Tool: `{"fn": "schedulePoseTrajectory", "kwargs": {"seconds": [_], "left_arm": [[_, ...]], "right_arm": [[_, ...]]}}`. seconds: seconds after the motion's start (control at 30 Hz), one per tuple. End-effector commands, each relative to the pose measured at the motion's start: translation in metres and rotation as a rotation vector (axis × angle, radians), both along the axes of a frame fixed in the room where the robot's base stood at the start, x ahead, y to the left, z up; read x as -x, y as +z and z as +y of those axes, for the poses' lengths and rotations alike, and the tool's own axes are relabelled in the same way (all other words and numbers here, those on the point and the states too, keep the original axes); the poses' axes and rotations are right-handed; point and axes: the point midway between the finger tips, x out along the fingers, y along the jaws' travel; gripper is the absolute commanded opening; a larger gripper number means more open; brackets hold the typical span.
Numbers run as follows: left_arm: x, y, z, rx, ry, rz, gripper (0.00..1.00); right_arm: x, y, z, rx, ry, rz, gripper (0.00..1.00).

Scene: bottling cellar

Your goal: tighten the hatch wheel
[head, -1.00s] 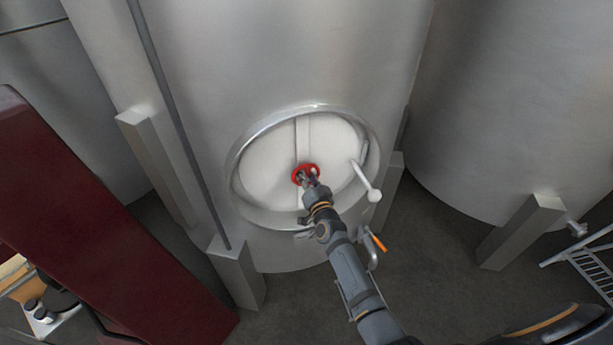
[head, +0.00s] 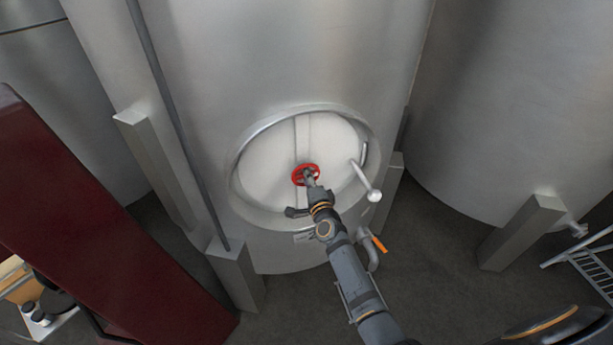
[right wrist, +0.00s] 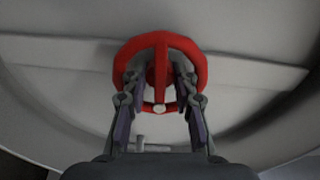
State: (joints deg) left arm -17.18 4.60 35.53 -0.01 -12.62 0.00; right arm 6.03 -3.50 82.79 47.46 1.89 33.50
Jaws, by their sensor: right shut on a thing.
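The red hatch wheel (head: 305,175) sits at the middle of the round pale hatch (head: 265,165) on the front of the steel tank. In the right wrist view the wheel (right wrist: 160,45) shows as a red ring with a spoke running up and down the picture. My right gripper (head: 311,174) is at the wheel, shut on it. In the right wrist view the right gripper's fingers (right wrist: 158,100) lie on either side of the wheel's lower part. The exact contact is partly hidden in the head view. My left gripper is not in view.
A handle with a white knob (head: 373,195) sticks out at the hatch's right edge. A valve with an orange lever (head: 379,243) is below it. A dark red beam (head: 90,220) stands at left, and another tank (head: 520,100) at right.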

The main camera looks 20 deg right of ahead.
Motion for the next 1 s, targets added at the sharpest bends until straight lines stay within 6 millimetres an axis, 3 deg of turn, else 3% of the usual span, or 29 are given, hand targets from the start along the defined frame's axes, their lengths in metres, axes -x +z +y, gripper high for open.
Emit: {"fn": "schedulePoseTrajectory", "kwargs": {"seconds": [0.3, 0.8, 0.83, 1.0], "left_arm": [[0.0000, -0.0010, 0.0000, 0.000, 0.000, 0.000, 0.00], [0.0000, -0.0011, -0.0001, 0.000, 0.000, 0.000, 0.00], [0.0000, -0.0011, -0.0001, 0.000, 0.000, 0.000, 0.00], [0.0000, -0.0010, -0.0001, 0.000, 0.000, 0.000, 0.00]], "right_arm": [[0.0003, -0.0011, -0.0003, -0.099, 0.000, -0.001, 0.00], [0.0005, -0.0015, -0.0002, -0.114, 0.000, 0.000, 0.00], [0.0005, -0.0016, -0.0002, -0.114, 0.000, 0.000, 0.30], [0.0003, -0.0013, -0.0001, -0.113, 0.000, -0.001, 0.50]]}}
